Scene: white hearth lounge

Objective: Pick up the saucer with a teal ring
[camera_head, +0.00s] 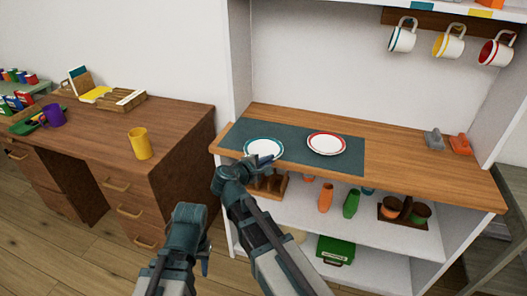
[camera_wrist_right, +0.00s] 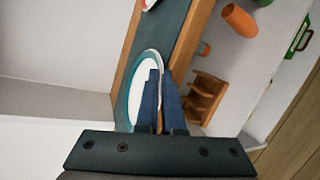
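The saucer with a teal ring (camera_head: 264,147) is white and lies at the left part of a dark mat on the wooden counter. It also shows in the right wrist view (camera_wrist_right: 140,104), partly hidden behind the fingers. My right gripper (camera_head: 256,162) is at the saucer's near edge. In the right wrist view its two blue fingers (camera_wrist_right: 161,76) are close together with the saucer's rim between them, and they look shut on it. My left gripper (camera_head: 205,262) hangs low in front of the shelf, apart from the saucer; its opening is unclear.
A red-ringed saucer (camera_head: 326,144) sits to the right on the same mat (camera_head: 350,166). A wooden rack (camera_head: 270,184) and vases (camera_head: 326,197) stand on the shelf below. Mugs (camera_head: 448,42) hang above. A desk with a yellow mug (camera_head: 140,144) is at left.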

